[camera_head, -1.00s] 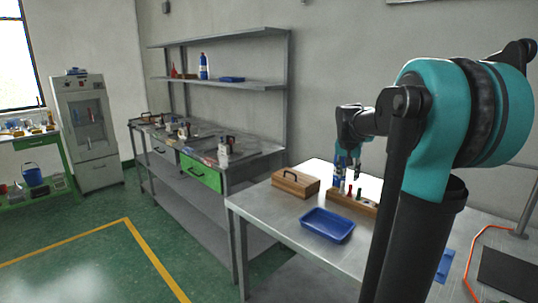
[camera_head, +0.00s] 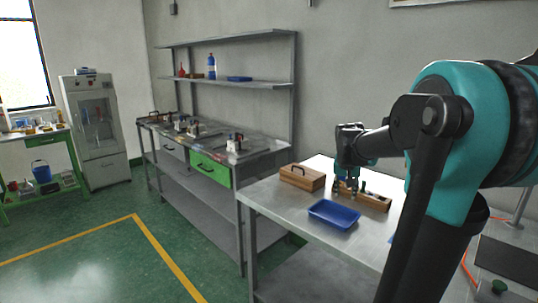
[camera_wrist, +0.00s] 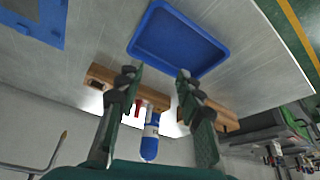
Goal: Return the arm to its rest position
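My gripper (camera_head: 345,190) is over the metal worktable (camera_head: 265,203), near the wooden rack (camera_head: 375,201). In the wrist view my gripper (camera_wrist: 160,76) is open, its two fingers apart with nothing held between the tips. The wooden rack (camera_wrist: 101,74) shows beyond the fingers, with a red-handled tool (camera_wrist: 138,107) at it. A blue-and-white bottle (camera_wrist: 150,140) shows between the fingers in the wrist view; I cannot tell its exact distance. My arm reaches in from the right of the head view.
A blue tray (camera_head: 334,214) lies in front of the rack. A wooden box with a handle (camera_head: 302,177) stands left of it. A long bench with a green drawer (camera_head: 210,169) and shelves is farther left. The green floor at left is clear.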

